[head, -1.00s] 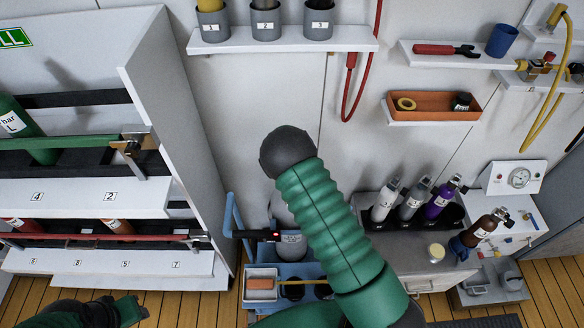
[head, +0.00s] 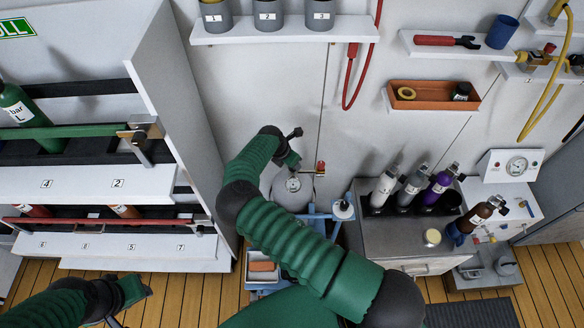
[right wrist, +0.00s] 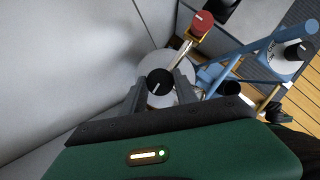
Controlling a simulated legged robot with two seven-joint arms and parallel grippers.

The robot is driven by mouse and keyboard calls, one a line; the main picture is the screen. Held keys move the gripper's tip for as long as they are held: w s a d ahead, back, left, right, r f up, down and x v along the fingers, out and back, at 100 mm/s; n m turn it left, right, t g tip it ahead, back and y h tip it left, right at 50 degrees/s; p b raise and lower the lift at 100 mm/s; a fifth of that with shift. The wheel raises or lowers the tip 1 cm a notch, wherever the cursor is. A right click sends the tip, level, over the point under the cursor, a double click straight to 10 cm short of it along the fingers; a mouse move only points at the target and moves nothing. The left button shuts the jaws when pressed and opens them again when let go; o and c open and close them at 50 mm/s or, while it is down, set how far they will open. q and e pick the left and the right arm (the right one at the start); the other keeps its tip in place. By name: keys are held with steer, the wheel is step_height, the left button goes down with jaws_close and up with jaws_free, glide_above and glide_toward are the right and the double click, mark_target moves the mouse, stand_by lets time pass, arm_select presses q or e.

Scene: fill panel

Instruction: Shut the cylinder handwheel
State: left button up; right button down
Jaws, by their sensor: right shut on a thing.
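The cylinder (head: 275,183) is a pale grey bottle standing on a blue trolley against the wall, partly hidden by my right arm. Its black handwheel (right wrist: 160,81) with a white mark shows in the right wrist view, between the fingers of my right gripper (right wrist: 159,92). The right gripper is shut on the handwheel from above. In the head view this gripper (head: 291,166) is at the top of the cylinder. My left gripper (head: 132,292) hangs at the lower left, far from the cylinder; its fingers are too unclear to judge.
A red knob (right wrist: 202,22) on a brass fitting is close beside the cylinder. The blue trolley frame (right wrist: 245,60) and a white round part with a black knob (head: 343,208) are to the right. A bench (head: 400,240) with several small bottles stands further right; a rack (head: 100,185) is at left.

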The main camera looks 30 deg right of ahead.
steer(key=m+g+b, duration=0.1)
steer(key=m+b, duration=0.2)
steer(key=m+g+b, duration=0.1)
steer(key=m+b, duration=0.3)
steer(key=m+g+y+b, duration=0.1)
steer(key=m+g+b, duration=0.1)
steer(key=m+b, duration=0.1)
steer(key=shift+w+f+m+b, duration=0.25)
steer(key=shift+w+m+b, duration=0.15)
steer(key=shift+b, duration=0.2)
steer(key=shift+r+m+b, duration=0.1)
steer(key=shift+m+b, duration=0.8)
steer(key=shift+b, duration=0.05)
steer(key=shift+r+m+g+y+b, duration=0.2)
steer(key=shift+m+g+y+b, duration=0.1)
steer(key=shift+m+b, duration=0.25)
steer(key=c, duration=1.3)
jaws_free()
steer(key=o, duration=0.3)
steer(key=shift+w, duration=0.15)
steer(key=shift+o, duration=0.2)
